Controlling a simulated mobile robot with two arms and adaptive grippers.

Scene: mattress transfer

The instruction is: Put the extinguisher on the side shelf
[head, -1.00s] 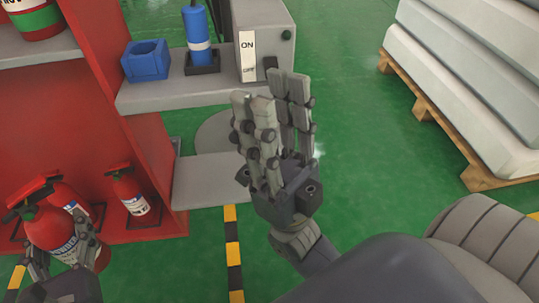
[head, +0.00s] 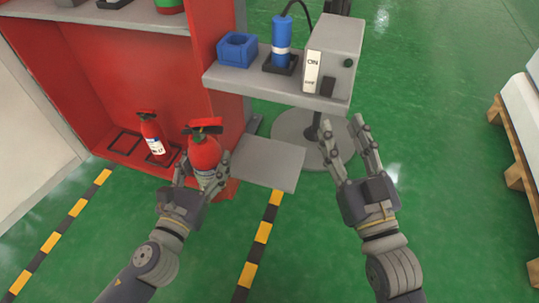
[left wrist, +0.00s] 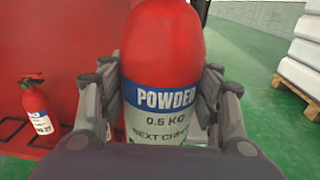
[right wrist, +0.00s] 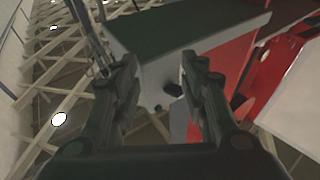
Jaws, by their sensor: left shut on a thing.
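A low grey side shelf (head: 270,163) juts out at the cabinet's right side, just right of the held extinguisher. A higher grey side shelf (head: 228,79) is above it. My right gripper (head: 343,130) is open and empty, right of the low shelf; its parted fingers also show in the right wrist view (right wrist: 165,75).
A second extinguisher (head: 153,138) stands on the cabinet floor beside an empty black frame (head: 124,143). The low shelf is bare. A loaded pallet (head: 512,150) stands right.

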